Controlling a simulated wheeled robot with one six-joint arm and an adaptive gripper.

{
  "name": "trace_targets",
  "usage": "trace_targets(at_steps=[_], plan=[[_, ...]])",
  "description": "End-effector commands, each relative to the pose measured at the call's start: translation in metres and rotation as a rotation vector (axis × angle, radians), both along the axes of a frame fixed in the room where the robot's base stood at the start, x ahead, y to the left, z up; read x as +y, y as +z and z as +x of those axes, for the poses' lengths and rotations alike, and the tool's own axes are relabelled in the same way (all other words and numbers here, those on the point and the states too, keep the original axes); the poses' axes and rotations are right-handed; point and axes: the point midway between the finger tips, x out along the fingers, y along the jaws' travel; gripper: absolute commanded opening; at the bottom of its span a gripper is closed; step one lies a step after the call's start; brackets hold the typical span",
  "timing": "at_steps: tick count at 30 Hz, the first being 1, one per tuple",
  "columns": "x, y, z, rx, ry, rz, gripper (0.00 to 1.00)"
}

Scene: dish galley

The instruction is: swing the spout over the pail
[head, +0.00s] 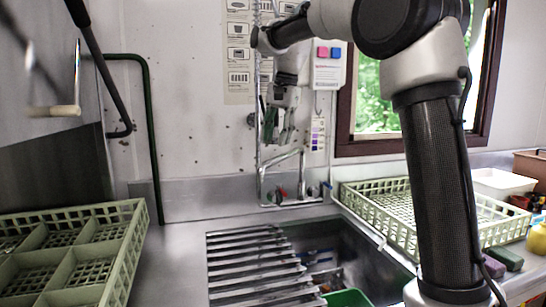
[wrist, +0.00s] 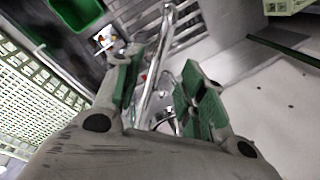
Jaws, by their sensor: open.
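The metal spout (head: 283,159) rises from the taps at the back of the sink and slants up to the right before bending down. The green pail (head: 347,298) stands low in the sink, cut off by the bottom edge; in the wrist view the pail (wrist: 74,12) is at the upper left. My gripper (head: 277,138) hangs fingers-down just above the spout. In the wrist view its green-padded fingers are apart, and the spout (wrist: 153,82) runs through the gap between them. I cannot tell whether either finger touches it.
A slatted metal drainer (head: 255,265) covers the sink's left part. Green crates stand on the left (head: 135,240) and right (head: 350,195) of the sink. Tap handles (head: 298,194) sit at the spout's foot. A white tub (head: 503,185) stands at the right.

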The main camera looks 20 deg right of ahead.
Motion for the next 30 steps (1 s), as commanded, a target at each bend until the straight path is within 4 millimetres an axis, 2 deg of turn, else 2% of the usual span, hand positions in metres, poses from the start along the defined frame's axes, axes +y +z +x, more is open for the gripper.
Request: trace_targets(at_steps=[6, 12, 22, 23, 27, 29, 30], plan=[[0.005, -0.037, 0.004, 0.004, 0.002, -0.002, 0.41], [0.009, -0.062, 0.008, 0.002, 0.003, -0.001, 0.41], [0.009, -0.068, 0.009, 0.000, 0.003, 0.000, 0.41], [0.009, -0.068, 0.009, 0.000, 0.003, 0.000, 0.39], [0.009, -0.068, 0.009, 0.000, 0.003, -0.001, 0.13], [0.009, -0.068, 0.009, 0.000, 0.003, -0.001, 0.02], [0.009, -0.068, 0.009, 0.000, 0.003, -0.001, 0.00]])
